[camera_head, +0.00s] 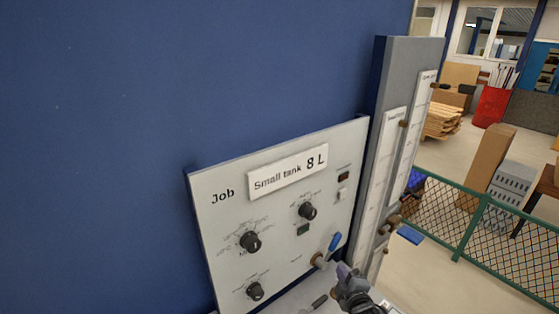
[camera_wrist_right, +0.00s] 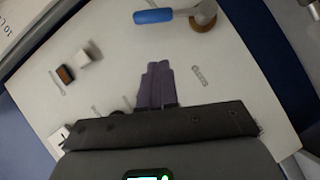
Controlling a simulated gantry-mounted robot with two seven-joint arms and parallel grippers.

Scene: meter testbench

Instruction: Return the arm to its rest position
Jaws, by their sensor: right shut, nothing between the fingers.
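My right gripper (camera_head: 346,274) is at the lower right of the panel in the head view, with its arm running off the bottom edge. In the right wrist view its dark fingers (camera_wrist_right: 156,84) are together, with nothing between them, in front of the pale panel face. The grey-white job panel (camera_head: 240,222) carries a "Small tank 8 L" label (camera_head: 288,171) and several black knobs, one of them the upper knob (camera_head: 307,211). A blue lever handle (camera_head: 335,242) is just above the gripper tips; it also shows in the right wrist view (camera_wrist_right: 153,16). My left gripper is not in view.
A tall grey column (camera_head: 394,85) with white gauge strips and brass fittings stands right of the panel. A second blue handle (camera_head: 410,235) sticks out on its right. A dark blue wall (camera_head: 180,80) fills the left. A green mesh fence (camera_head: 510,235) stands further right.

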